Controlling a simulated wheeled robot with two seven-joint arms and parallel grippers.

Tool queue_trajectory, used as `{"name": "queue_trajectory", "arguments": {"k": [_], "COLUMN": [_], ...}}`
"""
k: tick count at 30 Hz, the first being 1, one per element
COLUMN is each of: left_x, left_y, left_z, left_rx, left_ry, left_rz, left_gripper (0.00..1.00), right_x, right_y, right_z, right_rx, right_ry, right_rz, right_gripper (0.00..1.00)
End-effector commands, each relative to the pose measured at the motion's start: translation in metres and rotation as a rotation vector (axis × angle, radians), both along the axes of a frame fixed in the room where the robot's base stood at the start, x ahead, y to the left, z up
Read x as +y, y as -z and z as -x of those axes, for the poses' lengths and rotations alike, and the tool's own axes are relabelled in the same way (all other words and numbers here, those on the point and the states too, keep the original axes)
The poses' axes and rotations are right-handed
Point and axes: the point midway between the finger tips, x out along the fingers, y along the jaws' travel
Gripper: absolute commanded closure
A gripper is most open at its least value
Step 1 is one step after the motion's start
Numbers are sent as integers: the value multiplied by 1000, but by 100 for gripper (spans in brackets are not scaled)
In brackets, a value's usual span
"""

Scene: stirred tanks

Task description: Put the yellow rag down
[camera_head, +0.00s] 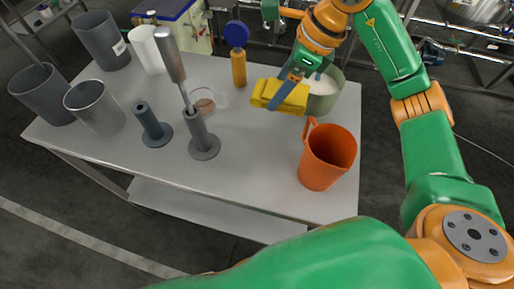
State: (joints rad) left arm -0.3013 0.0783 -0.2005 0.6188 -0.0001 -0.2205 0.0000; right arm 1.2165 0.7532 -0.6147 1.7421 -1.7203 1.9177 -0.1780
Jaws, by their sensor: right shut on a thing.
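The yellow rag (267,94) is in my right gripper (290,88), above the back right part of the grey table (250,165). The gripper is shut on the rag, and its dark blue fingers cover part of it. The rag is in front of and to the left of a green tub (334,92) with white contents. Whether the rag touches the tub or the table top, I cannot tell. My left gripper is not in view.
An orange jug (327,157) stands at the table's right front. Grey stands (204,146), an orange-handled blue disc tool (238,65), a clear dish (207,103), a white container (148,52) and dark beakers (98,105) stand farther left. The middle front of the table is clear.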

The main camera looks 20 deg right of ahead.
Motion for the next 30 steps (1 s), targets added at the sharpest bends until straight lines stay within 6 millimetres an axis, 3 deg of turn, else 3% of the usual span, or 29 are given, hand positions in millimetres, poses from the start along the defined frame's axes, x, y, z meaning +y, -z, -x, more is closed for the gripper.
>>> {"name": "queue_trajectory", "arguments": {"k": [4,9,14,18,24,25,27,30], "left_x": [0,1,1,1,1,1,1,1], "left_y": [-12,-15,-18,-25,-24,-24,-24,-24], "left_z": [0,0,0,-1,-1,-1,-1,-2], "left_rx": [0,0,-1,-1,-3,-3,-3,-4], "left_ry": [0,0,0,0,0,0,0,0], "left_rz": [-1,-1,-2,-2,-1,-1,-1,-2], "left_gripper": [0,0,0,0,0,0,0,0], "right_x": [33,56,69,67,67,67,67,67], "right_y": [15,57,77,102,107,107,107,107], "right_z": [28,48,59,57,56,56,56,56], "right_rx": [2,4,5,6,-1,-1,-1,-1], "right_ry": [-8,-3,-1,4,2,2,2,2], "right_rz": [-1,-3,-3,-2,-1,-1,-1,-1], "right_gripper": [100,100,100,100,100,19,0,0]}}
